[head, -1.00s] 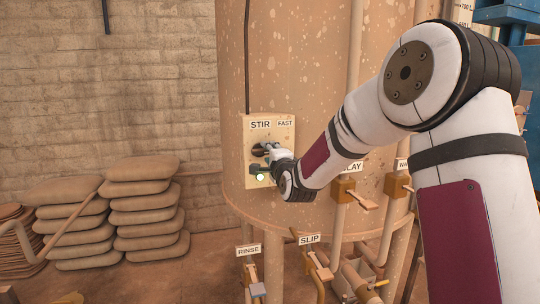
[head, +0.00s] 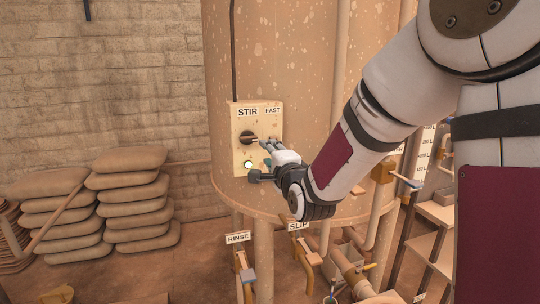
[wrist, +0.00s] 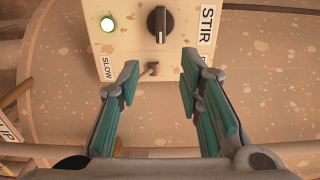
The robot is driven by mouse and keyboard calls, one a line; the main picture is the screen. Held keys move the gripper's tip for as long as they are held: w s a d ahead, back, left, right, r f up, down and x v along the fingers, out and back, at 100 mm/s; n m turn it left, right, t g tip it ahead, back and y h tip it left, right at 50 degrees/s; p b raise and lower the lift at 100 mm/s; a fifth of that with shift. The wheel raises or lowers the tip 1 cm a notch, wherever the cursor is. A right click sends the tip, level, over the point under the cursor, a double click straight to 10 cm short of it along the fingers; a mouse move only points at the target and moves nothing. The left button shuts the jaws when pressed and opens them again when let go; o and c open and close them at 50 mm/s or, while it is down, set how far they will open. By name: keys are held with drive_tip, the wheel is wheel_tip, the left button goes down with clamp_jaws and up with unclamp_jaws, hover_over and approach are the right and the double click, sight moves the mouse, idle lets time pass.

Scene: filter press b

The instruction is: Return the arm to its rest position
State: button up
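My arm reaches in from the right in the head view. My gripper (head: 266,145) is in front of the cream STIR panel (head: 266,118) on the tank, close to its dark knob (head: 248,138). In the wrist view my gripper (wrist: 160,68) is open, with its two teal-padded fingers apart and nothing held. The panel (wrist: 127,42) lies beyond the fingertips, with the black knob (wrist: 160,24) and a small lever (wrist: 150,68) that appears between the fingers. A lit white-green lamp (wrist: 107,24) is on the panel. Whether a finger touches the panel cannot be told.
The large speckled tank (head: 300,60) stands behind the panel. Pipes and valves, with RINSE (head: 238,238) and SLIP signs, sit below. Stacked sacks (head: 135,195) lie at the left by the wall. A shelf (head: 428,240) stands at the right.

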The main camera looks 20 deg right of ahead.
idle(0.4)
drive_tip(key=s+a+f+n+g, duration=0.1)
drive_tip(key=s+n+g, duration=0.5)
drive_tip(key=s, duration=1.1)
drive_tip(key=s+a+f+n+g, duration=0.1)
drive_tip(key=s+n+g, duration=0.5)
drive_tip(key=s+n, duration=0.6)
drive_tip(key=s+f, duration=0.1)
drive_tip(key=s, duration=0.5)
drive_tip(key=shift+s+a+f+b, duration=0.15)
drive_tip(key=shift+s+f+b, duration=0.15)
drive_tip(key=shift+s+b, duration=0.05)
